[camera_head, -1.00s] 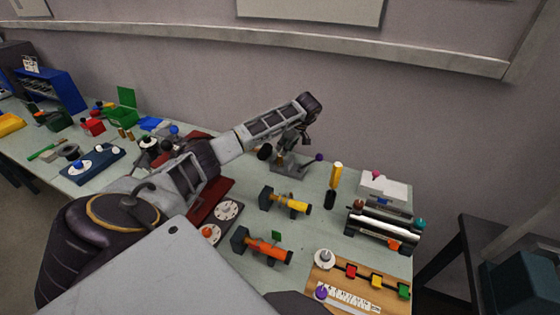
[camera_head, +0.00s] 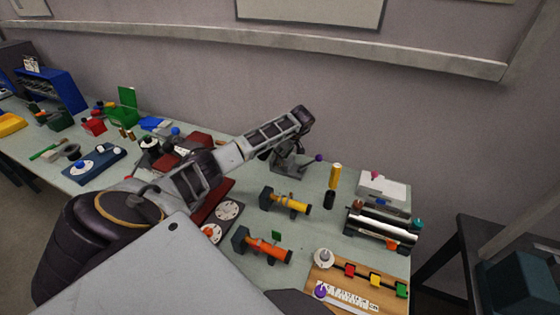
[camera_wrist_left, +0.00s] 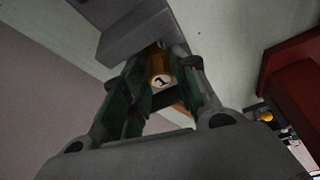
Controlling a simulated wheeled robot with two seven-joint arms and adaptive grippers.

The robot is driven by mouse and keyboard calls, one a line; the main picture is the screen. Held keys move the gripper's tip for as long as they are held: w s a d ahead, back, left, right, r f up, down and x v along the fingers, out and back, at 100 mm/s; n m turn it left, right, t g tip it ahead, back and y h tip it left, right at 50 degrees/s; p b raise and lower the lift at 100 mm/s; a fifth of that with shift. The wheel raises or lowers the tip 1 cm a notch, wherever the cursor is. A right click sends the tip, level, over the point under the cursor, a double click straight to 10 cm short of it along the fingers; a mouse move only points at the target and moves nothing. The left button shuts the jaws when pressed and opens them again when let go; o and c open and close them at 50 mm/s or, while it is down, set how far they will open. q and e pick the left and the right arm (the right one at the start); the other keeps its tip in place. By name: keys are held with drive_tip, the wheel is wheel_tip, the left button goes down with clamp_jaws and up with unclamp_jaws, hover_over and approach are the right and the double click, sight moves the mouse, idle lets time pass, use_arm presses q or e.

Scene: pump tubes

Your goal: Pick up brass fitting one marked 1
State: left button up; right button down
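In the left wrist view a small brass fitting (camera_wrist_left: 160,68) sits between the two dark green fingers of my left gripper (camera_wrist_left: 161,80). Its round end faces the camera and carries a dark mark that I cannot read surely. The fingertips lie close on both sides of it; I cannot tell whether they touch it. A grey block (camera_wrist_left: 130,28) is just beyond it. In the head view my left gripper (camera_head: 287,150) points down at a grey stand (camera_head: 289,168) and hides the fitting there. My right gripper is not in view.
A yellow-bodied valve (camera_head: 288,203) and an orange one (camera_head: 264,246) stand in front of the stand. A purple-tipped lever (camera_head: 318,159) and a yellow-handled tool (camera_head: 335,178) are to its right. Two small brass pieces (camera_head: 126,133) stand far left.

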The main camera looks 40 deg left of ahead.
use_arm(q)
clamp_jaws()
drive_tip(key=shift+r, duration=0.15)
wheel_tip(320, 180, up, 10)
drive_tip(key=b, duration=0.1)
drive_tip(key=shift+b, duration=0.3)
idle(0.4)
idle(0.4)
